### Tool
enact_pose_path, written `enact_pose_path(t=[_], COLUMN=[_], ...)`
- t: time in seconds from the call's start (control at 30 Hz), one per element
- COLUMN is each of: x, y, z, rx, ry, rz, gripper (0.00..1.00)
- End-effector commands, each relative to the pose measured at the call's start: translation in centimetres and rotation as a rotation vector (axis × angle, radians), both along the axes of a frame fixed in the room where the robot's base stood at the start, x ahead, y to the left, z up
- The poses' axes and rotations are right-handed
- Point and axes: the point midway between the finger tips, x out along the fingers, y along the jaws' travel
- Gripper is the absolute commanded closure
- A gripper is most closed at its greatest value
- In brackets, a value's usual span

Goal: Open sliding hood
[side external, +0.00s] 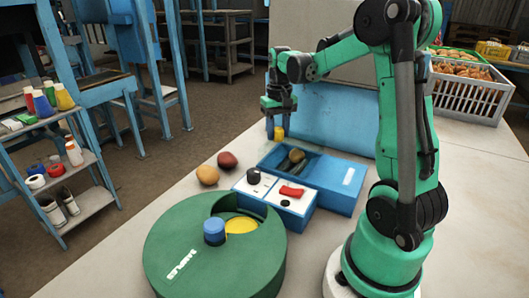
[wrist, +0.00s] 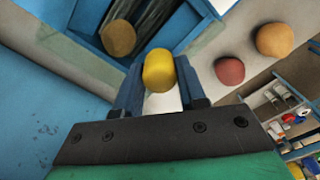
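My gripper (side external: 275,131) is at the back left corner of the long blue box, its fingers pointing down. In the wrist view its blue fingers (wrist: 160,88) stand on both sides of a small rounded yellow object (wrist: 158,70) and appear shut on it. The yellow object also shows in the side view (side external: 280,133). The blue box (side external: 342,193) has an open compartment at its left, with a tan rounded item (side external: 296,155) and dark long items inside. Its right part is covered by a flat blue top with a white label (side external: 348,176). Which part is the sliding hood is unclear.
A blue box with white tops (side external: 288,203) carries a black knob and a red handle. A green round container (side external: 190,240) with a blue knob stands in front. An orange-tan item (side external: 207,176) and a reddish item (side external: 227,160) lie left. A blue panel (side external: 335,118) stands behind.

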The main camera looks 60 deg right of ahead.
Motion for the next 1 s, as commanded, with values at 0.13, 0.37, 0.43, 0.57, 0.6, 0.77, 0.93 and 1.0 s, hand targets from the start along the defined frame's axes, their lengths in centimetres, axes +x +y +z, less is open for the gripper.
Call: enact_pose_path(t=[0.13, 0.37, 0.43, 0.57, 0.6, 0.77, 0.93, 1.0], x=[0.0, 0.0, 0.0, 0.0, 0.0, 0.01, 0.01, 0.01], y=[0.0, 0.0, 0.0, 0.0, 0.0, 0.01, 0.01, 0.01], z=[0.01, 0.02, 0.03, 0.03, 0.03, 0.04, 0.04, 0.04], rx=[0.0, 0.0, 0.0, 0.0, 0.0, 0.0, 0.0, 0.0], ry=[0.0, 0.0, 0.0, 0.0, 0.0, 0.0, 0.0, 0.0], rz=[0.0, 0.0, 0.0, 0.0, 0.0, 0.0, 0.0, 0.0], gripper=[1.0, 1.0, 1.0, 1.0, 1.0, 1.0, 1.0, 1.0])
